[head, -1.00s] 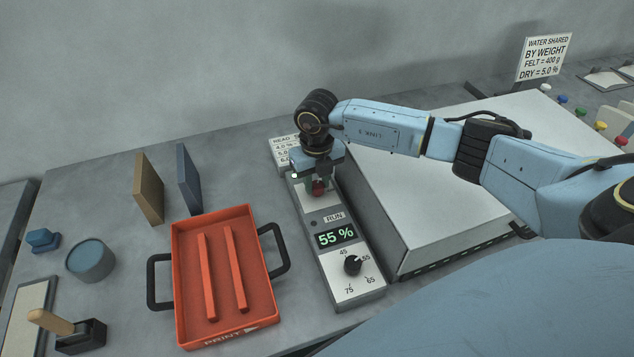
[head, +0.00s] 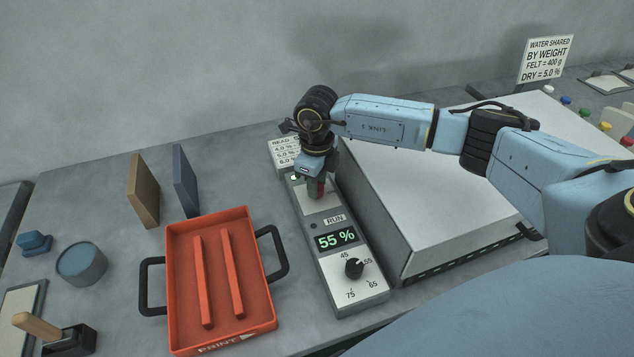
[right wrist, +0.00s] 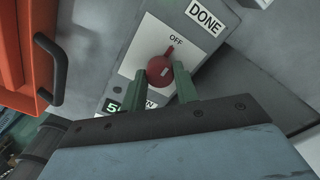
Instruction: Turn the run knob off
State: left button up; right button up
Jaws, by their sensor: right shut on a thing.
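The run knob (right wrist: 160,70) is red and sits on a pale plate of the control panel. The lower label is mostly hidden behind my gripper. My right gripper (right wrist: 163,80) has its two green fingers on either side of the knob, shut on it. In the head view my right gripper (head: 317,187) comes down over the far end of the control panel (head: 326,222) and hides most of the knob. My left gripper is not in view.
The panel display (head: 336,240) reads 55 %, with a black dial (head: 354,268) below it. A red tray (head: 173,290) with two bars stands left of the panel. A large pale box (head: 440,190) stands close on the right.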

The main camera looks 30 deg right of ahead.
dwell(0.4)
jog(key=o, duration=1)
notch_tip(320, 180, up, 14)
jog(key=shift+f+p, duration=0.25)
jog(key=shift+p, duration=0.05)
